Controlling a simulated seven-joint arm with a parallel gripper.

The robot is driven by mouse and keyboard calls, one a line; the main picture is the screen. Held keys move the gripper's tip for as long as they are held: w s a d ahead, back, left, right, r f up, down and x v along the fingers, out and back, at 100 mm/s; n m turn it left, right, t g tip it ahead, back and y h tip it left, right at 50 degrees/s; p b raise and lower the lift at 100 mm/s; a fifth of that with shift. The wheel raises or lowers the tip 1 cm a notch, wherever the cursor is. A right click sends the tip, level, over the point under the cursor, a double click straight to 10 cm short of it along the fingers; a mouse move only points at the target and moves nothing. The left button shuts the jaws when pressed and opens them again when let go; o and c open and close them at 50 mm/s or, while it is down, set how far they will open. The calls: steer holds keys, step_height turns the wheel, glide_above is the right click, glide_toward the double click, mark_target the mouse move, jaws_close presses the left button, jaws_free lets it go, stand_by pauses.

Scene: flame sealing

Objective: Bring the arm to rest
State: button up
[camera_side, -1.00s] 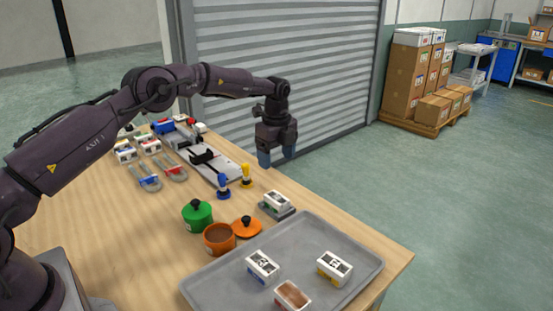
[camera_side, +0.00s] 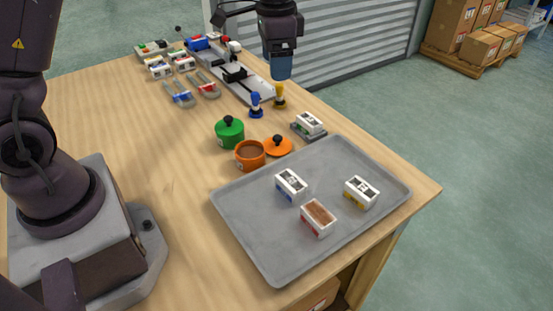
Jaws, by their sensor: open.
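My gripper (camera_side: 280,70) hangs near the top of the picture, fingers pointing down. It shows above the yellow-handled stamp (camera_side: 279,96) in this view, and I see nothing held in it. The fingers overlap from this angle, so the gap between them is hidden. My arm above it runs out of the frame. The stamp stands upright on the wooden table (camera_side: 140,190), beside a blue-handled stamp (camera_side: 256,105).
A grey tray (camera_side: 270,255) holds three small boxes. A green lidded pot (camera_side: 229,132), an open orange pot (camera_side: 250,155) and its lid (camera_side: 278,146) stand behind it. Tongs (camera_side: 180,95) and a long fixture (camera_side: 235,75) lie farther back.

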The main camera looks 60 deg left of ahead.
steer(key=s+d+r+n+t, duration=0.1)
steer(key=s+r, duration=0.4)
steer(key=s, duration=0.6)
steer(key=s+d+r+n+t, duration=0.2)
steer(key=s+r+n+t, duration=0.1)
steer(key=s, duration=0.9)
steer(key=shift+d+r+n+t, duration=0.3)
steer(key=shift+r+t, duration=0.3)
steer(key=shift+r, duration=0.25)
